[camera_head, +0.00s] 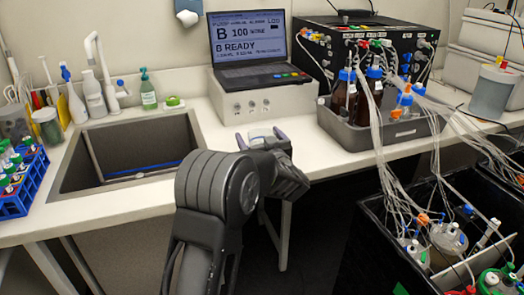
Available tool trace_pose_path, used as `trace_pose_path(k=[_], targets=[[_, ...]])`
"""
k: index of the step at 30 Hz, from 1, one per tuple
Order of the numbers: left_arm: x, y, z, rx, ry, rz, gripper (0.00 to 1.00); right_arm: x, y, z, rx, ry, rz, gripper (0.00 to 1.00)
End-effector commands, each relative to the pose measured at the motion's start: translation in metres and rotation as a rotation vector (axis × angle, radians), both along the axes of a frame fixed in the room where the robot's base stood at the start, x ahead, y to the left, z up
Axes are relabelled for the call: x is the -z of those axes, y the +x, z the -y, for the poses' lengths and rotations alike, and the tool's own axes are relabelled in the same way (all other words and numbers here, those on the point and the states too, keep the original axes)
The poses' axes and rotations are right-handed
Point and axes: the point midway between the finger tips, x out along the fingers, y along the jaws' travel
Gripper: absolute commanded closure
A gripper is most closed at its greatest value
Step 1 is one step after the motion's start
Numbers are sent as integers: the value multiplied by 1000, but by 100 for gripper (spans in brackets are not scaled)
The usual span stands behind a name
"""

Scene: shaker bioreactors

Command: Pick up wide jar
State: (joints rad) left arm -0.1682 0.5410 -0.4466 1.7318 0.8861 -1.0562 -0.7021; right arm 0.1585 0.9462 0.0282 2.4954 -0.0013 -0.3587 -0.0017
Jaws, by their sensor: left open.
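My left gripper (261,137) is over the bench front edge, between the sink and the grey tray, its dark fingers spread apart. My right gripper is not in view.
A sink (130,160) lies to the left, with several bottles behind it. A grey tray (345,132) with brown bottles is to the right. Tubing hangs over a black bin (350,270).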

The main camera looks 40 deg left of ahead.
Motion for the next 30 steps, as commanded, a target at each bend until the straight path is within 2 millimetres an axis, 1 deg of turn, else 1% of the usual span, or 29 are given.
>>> trace_pose_path(k=[10, 30], targets=[[0, 0, 0, 0, 0, 0, 1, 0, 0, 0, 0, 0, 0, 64], [0, 0, 0, -1, 0, 0, 56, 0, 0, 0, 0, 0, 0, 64]])
